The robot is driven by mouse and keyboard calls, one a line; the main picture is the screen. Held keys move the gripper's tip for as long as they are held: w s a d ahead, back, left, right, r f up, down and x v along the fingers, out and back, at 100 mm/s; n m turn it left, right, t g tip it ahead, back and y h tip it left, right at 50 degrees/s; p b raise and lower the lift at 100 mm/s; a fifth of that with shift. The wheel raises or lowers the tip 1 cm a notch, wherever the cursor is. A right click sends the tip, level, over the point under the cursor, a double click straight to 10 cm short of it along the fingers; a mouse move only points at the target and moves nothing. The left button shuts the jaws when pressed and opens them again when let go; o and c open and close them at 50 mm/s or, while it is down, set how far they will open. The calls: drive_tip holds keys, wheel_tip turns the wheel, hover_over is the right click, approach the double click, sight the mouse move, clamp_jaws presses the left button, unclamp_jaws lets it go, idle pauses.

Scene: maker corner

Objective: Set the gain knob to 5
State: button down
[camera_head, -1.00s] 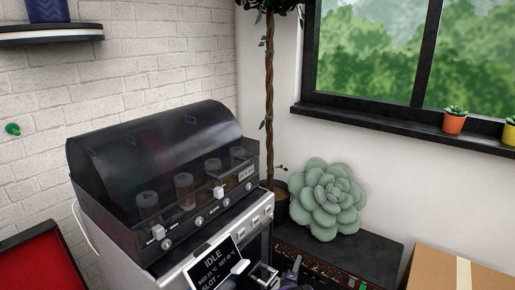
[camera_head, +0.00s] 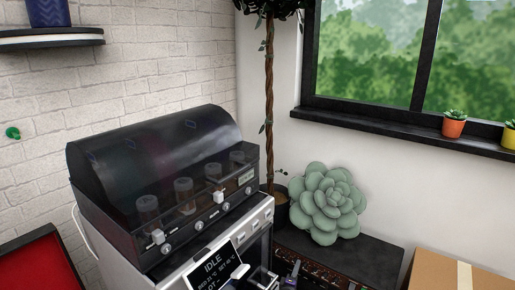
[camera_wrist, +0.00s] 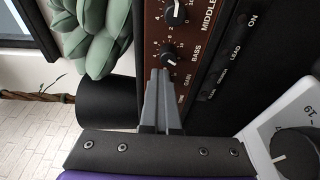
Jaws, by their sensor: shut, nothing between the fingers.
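The amplifier (camera_head: 375,252) is a black box at the lower middle of the head view, its brown control panel (camera_head: 322,275) cut by the bottom edge. In the wrist view the brown panel (camera_wrist: 150,25) runs sideways, with a black middle knob (camera_wrist: 176,12) and a bass knob (camera_wrist: 169,57), each with a number scale. The gain label (camera_wrist: 187,80) shows beside my fingers. The gain knob is hidden behind them, so its setting cannot be read. My gripper (camera_wrist: 161,74) is shut, its grey fingertips at the panel just below the bass knob. Contact cannot be told.
A grey-green succulent (camera_head: 327,203) sits at the amplifier's back edge. A machine with a black hood (camera_head: 150,150) and a screen reading IDLE (camera_head: 213,268) stands to the left. A cardboard box (camera_head: 440,268) is at the right. A black pot (camera_wrist: 105,103) shows near my fingers.

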drive_tip(key=shift+f, duration=0.55)
drive_tip(key=shift+w+a+f, duration=0.1)
drive_tip(key=shift+a, duration=0.1)
idle(0.5)
drive_tip(key=shift+d+f, duration=0.1)
drive_tip(key=shift+d, duration=0.05)
